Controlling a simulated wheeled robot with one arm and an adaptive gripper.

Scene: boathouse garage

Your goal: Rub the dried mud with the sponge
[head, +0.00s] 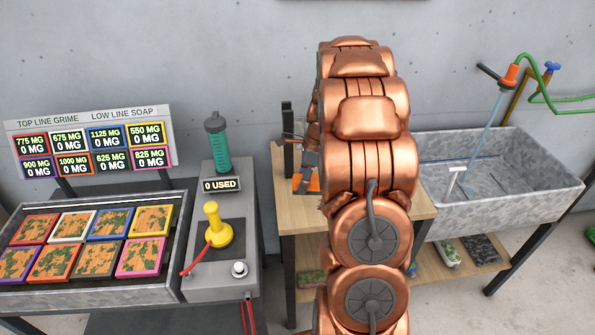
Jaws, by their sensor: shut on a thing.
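My gripper (307,172) is only partly seen, as dark grey parts left of my copper arm, over the wooden table. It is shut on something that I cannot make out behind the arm. A small orange patch (309,184) shows just below it at the tabletop; I cannot tell what it belongs to. No sponge can be clearly identified. Several mud-spotted square tiles (152,220) with coloured frames lie in two rows in the tray at the left. Any mud under the gripper is hidden.
The wooden table (295,218) has items on its lower shelf (480,255). A stone sink (510,200) stands at the right. A grey console (222,275) holds a green bottle (217,145) and a yellow lever (217,230). A sign (90,145) stands behind the tile tray (95,290).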

